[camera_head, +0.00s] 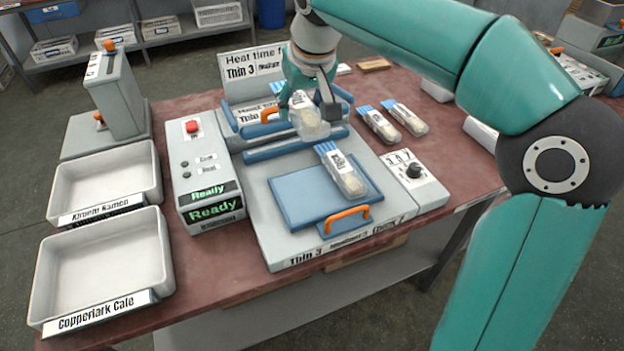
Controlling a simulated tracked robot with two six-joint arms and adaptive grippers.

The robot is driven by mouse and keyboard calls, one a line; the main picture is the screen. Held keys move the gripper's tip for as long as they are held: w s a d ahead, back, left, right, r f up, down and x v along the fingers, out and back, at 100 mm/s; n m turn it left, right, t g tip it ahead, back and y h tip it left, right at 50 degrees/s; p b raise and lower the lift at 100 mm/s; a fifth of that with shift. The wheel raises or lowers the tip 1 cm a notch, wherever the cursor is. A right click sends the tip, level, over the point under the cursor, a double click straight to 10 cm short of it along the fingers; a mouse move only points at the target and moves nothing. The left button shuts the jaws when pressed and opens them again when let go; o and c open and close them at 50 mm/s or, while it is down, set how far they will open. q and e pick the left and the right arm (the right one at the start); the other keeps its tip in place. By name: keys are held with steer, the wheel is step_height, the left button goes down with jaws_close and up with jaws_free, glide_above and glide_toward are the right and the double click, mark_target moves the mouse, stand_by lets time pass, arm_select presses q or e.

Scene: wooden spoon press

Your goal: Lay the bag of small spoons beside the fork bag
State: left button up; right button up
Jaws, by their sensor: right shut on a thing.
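My right gripper (316,100) reaches in from the upper right and is shut on a clear bag (309,119) with a white label and pale contents. It holds this bag over the back of the press, behind the blue plate. Another clear bag (346,176) with a blue top lies on the blue plate (294,203). Two similar bags, one (379,126) left of the other (407,119), lie on the table to the right. The labels are too small to read, so I cannot tell spoons from forks. My left gripper is out of view.
The press (262,228) has an orange front handle (346,214) and a dial box (412,176) at its right. A control box (207,181) reads Ready. Two empty white trays, Kiruna Ramen (70,182) and Copperlark Cafe (62,260), stand left. The plate's left part is clear.

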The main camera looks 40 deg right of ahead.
mark_target(299, 187)
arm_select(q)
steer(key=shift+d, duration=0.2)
arm_select(e)
steer(key=shift+w+a, duration=0.1)
steer(key=shift+a, duration=0.15)
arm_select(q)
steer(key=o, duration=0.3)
arm_select(e)
steer(key=shift+a, duration=0.1)
step_height(299, 187, down, 20)
steer(key=b, duration=0.3)
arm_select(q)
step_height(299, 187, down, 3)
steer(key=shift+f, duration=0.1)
arm_select(e)
steer(key=o, duration=0.5)
steer(key=shift+f, duration=0.15)
steer(key=o, duration=0.5)
steer(key=shift+c, duration=0.2)
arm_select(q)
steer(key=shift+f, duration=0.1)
